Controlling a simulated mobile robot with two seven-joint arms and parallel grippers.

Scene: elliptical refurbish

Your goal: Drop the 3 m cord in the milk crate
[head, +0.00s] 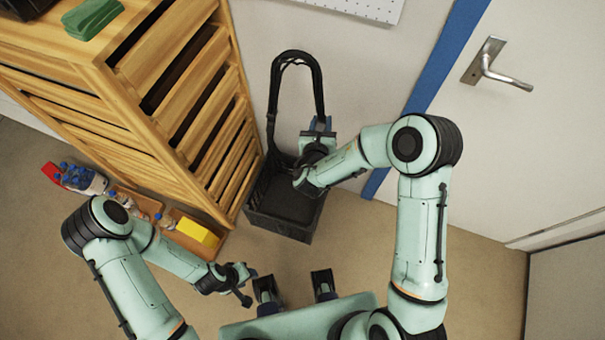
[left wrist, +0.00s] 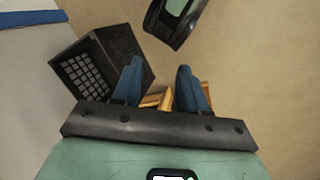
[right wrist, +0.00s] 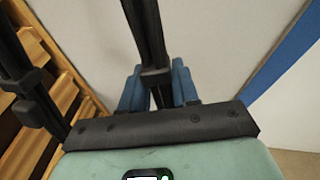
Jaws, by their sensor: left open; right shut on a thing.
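The 3 m cord (head: 291,57) is a black bundle bent in a tall loop. My right gripper (head: 320,124) is shut on one side of it, above the far part of the crate. The cord also shows between the blue fingers (right wrist: 158,88) in the right wrist view (right wrist: 147,35). Its other side hangs down at the left, toward the crate's far left corner; I cannot tell whether it touches the crate. The black milk crate (head: 279,226) stands on the floor and also shows in the left wrist view (left wrist: 83,75). My left gripper (head: 243,284) is open and empty, nearer my body.
A slatted wooden cabinet (head: 185,95) stands close to the crate's left, with a green cloth (head: 92,17) on top. Wooden trays with bottles and a yellow item (head: 196,231) lie on the floor left. A wall and a door (head: 540,130) are behind and right. Floor right of the crate is clear.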

